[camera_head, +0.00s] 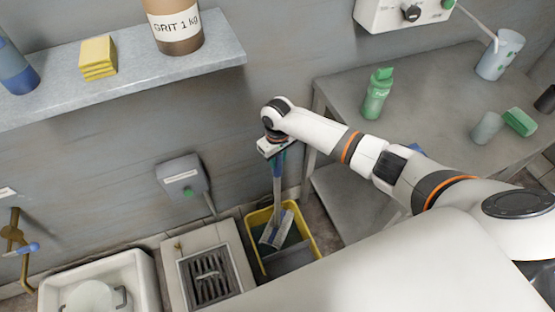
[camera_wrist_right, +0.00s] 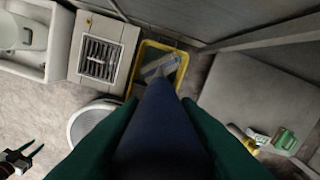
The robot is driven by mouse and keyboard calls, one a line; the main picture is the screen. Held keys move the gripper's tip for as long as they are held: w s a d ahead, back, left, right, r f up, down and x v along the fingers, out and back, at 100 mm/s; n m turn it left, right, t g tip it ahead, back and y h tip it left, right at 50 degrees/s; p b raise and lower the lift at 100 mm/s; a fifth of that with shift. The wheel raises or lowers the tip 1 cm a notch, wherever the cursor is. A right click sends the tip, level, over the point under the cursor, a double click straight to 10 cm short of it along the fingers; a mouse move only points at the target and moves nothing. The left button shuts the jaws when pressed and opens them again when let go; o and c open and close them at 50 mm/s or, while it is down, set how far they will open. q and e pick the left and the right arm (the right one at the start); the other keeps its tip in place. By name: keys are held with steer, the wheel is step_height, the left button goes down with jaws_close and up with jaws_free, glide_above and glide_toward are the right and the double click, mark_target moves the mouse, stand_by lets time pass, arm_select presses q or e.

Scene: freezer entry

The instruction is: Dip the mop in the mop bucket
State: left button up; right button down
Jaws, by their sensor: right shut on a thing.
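The yellow mop bucket (camera_head: 314,243) stands on the floor by the wall. The mop head shows within the bucket's rim; how deep it sits, I cannot tell. In the right wrist view the dark blue handle (camera_wrist_right: 160,125) runs between the green fingers down to the head (camera_wrist_right: 158,67) over the bucket (camera_wrist_right: 150,43). My left gripper (camera_wrist_right: 24,158) seems to show small and dark at lower left.
A grated floor unit (camera_head: 207,273) stands left of the bucket, with a white basin (camera_head: 100,285) beyond it. A metal table (camera_head: 420,115) at right holds a green bottle (camera_head: 376,94) and cups. A shelf (camera_head: 130,82) juts out at upper left.

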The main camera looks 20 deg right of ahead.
step_height(320, 180, up, 7)
steer(key=p, duration=0.3)
steer(key=shift+r, duration=0.25)
stand_by(0.5)
